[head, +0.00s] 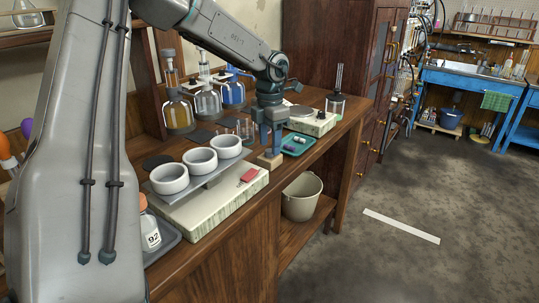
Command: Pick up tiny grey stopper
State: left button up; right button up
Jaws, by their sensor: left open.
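My left gripper (271,148) points down over the front part of the wooden bench, with its two blue-grey fingers apart. A small wooden block (270,160) sits just below the fingertips; I cannot tell whether they touch it. I cannot make out a tiny grey stopper with certainty; the fingers may hide it. A green tray (308,149) with small pale and bluish items lies just right of the gripper. My right gripper is not in view.
Three white bowls (199,160) stand on a raised plate over a pale slab with a red object (249,175). Bottles (207,101) stand behind. A device with a round plate (312,122) is beyond the tray. A bucket (301,196) sits on the lower shelf.

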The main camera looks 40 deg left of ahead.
pick_arm(q)
jog(key=shift+w+f, duration=0.1)
jog(key=shift+f, duration=0.85)
jog(key=shift+r, duration=0.1)
jog(key=shift+c, duration=0.5)
grip_shut()
jog(key=shift+r, duration=0.1)
